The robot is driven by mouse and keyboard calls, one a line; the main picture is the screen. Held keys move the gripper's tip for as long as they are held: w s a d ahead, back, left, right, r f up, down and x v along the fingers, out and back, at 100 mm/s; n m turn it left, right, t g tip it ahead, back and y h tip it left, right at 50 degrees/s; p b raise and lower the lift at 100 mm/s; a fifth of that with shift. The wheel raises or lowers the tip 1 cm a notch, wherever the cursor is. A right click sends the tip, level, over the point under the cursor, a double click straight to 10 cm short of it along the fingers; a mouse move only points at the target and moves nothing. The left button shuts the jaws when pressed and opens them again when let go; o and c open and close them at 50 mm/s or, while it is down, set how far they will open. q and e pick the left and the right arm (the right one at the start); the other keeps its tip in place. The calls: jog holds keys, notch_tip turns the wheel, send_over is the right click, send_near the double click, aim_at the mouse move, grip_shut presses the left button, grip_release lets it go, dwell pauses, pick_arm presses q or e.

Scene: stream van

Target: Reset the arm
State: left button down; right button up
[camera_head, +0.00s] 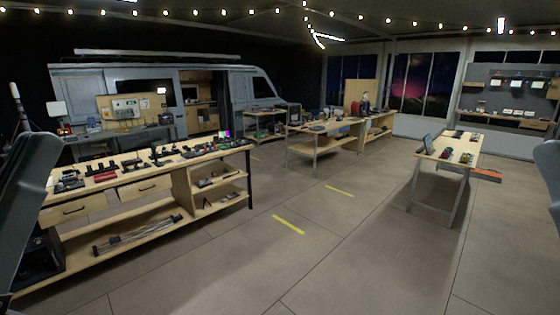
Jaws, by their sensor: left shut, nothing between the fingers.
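My left arm (26,185) is a dark grey shape at the left edge of the head view, hanging down in front of the left end of the long workbench. My left gripper is shut and empty; its fingertips are hard to make out. My right arm (548,178) shows only as a grey sliver at the right edge, and its gripper is out of the picture. I see nothing held by either arm.
A wooden workbench (155,188) with tools and drawers stands at the left. A grey van (240,98) is behind it. Another bench (325,132) stands mid-room, and a white-legged table (448,157) at the right. The floor (330,255) between is clear, with yellow stripes.

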notch_tip(320, 180, up, 25)
jog(key=p, duration=2.2)
jog(key=shift+r, duration=0.1)
